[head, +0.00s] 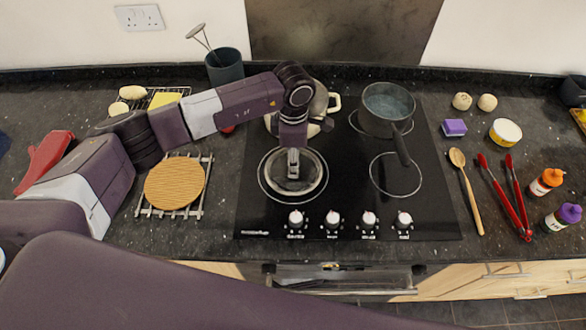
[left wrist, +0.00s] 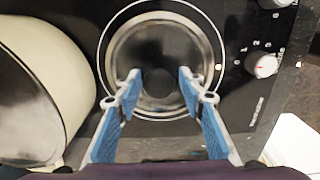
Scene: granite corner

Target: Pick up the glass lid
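The glass lid (head: 310,174) is round with a metal rim and lies flat on the front left burner of the black hob. It also shows in the left wrist view (left wrist: 160,45), with a dark round spot at its centre that looks like the knob. My left gripper (head: 293,165) points down over the lid. In the left wrist view its two blue-padded fingers (left wrist: 160,80) are spread apart, one on each side of the dark centre. I see no grip on the lid. How far the tips are above it is hard to tell. My right gripper is out of view.
A cream pot (left wrist: 35,95) stands behind the lid, partly hidden by my left arm. A grey saucepan (head: 388,105) stands on the back right burner, handle pointing forward. A wicker trivet (head: 174,184) lies left of the hob.

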